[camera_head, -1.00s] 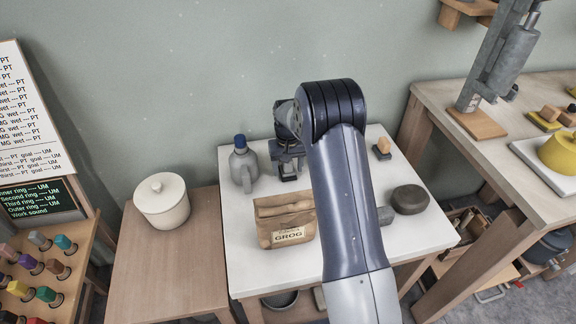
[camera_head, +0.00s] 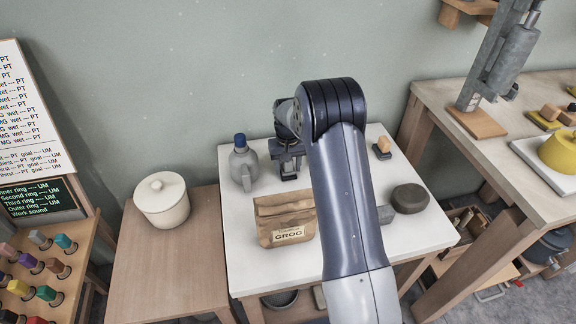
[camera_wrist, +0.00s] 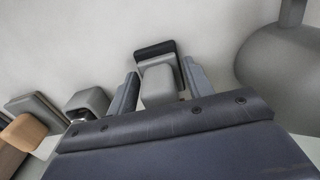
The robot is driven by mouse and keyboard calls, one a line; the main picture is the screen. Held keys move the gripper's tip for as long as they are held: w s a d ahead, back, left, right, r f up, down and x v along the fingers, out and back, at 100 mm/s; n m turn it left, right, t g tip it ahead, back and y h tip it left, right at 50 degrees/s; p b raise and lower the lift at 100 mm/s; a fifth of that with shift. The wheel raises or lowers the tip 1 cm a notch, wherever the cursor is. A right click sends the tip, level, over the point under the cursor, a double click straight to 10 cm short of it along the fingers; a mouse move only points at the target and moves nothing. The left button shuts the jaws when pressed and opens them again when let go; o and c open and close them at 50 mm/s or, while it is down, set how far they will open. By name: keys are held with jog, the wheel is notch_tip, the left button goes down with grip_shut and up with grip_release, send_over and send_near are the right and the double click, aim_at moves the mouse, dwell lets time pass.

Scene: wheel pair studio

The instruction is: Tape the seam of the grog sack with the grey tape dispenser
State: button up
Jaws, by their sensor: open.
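The brown paper grog sack (camera_head: 285,218), labelled GROG, stands on the white table with its top folded over. My gripper (camera_head: 289,170) is at the back of the table, behind the sack and right of the grey jug. In the wrist view my gripper (camera_wrist: 160,88) is open, with one finger on each side of a grey block on a black base (camera_wrist: 160,82), which looks like the grey tape dispenser. Whether the fingers touch it I cannot tell. A second grey piece with a dark opening (camera_wrist: 88,103) stands beside it in the wrist view. My arm hides part of the table.
A grey jug with a blue cap (camera_head: 243,163) stands close to my gripper. Bare tabletop (camera_head: 265,268) lies in front of the sack.

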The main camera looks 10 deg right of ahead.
jog(key=shift+r, duration=0.1)
jog(key=shift+r+p, duration=0.9)
jog(key=shift+r, duration=0.4)
grip_shut()
dwell(0.5)
jog(key=shift+r+p, duration=2)
jog(key=shift+r, duration=1)
